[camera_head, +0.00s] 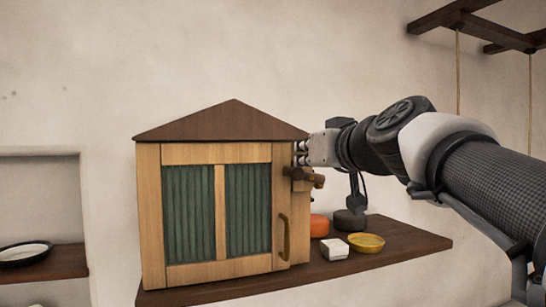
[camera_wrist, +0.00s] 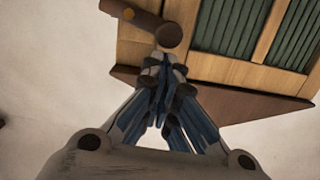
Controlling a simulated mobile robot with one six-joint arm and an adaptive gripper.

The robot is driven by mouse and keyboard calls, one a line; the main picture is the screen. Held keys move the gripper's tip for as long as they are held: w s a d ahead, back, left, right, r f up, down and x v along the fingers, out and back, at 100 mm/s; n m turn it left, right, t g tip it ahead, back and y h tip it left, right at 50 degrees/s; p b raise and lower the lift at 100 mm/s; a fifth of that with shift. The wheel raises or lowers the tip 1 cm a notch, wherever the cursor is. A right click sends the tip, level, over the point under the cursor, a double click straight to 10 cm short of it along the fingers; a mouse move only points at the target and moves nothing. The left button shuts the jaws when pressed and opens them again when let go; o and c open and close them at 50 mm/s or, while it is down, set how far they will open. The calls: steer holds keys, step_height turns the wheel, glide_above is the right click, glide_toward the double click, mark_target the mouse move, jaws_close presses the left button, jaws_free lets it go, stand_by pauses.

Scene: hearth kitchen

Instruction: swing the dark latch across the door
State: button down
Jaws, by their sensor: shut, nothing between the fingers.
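A wooden cabinet has a door (camera_head: 220,220) with green ribbed panels and a brass handle (camera_head: 284,238). The door looks closed; its panels also show in the wrist view (camera_wrist: 234,22). The dark latch (camera_head: 300,174) is at the cabinet's upper right front, near the door's right edge. In the wrist view the latch (camera_wrist: 145,22) is a dark bar with a round end, lying mostly away from the panels. My gripper (camera_head: 299,154) is shut and empty, just above the latch. In the wrist view its fingertips (camera_wrist: 162,62) are close to the round end; I cannot tell whether they touch.
The cabinet stands on a dark wooden shelf (camera_head: 400,245). To its right are an orange item (camera_head: 319,226), a white block (camera_head: 335,249), a yellow dish (camera_head: 366,242) and a dark round item (camera_head: 349,220). A wall niche at left holds a plate (camera_head: 24,254).

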steer(key=a+f+n+b, duration=0.1)
steer(key=n+b, duration=0.1)
steer(key=b, duration=0.1)
steer(key=shift+s+a+f+n+b, duration=0.1)
steer(key=shift+s+f+n+b, duration=0.05)
steer(key=shift+n+b, duration=0.15)
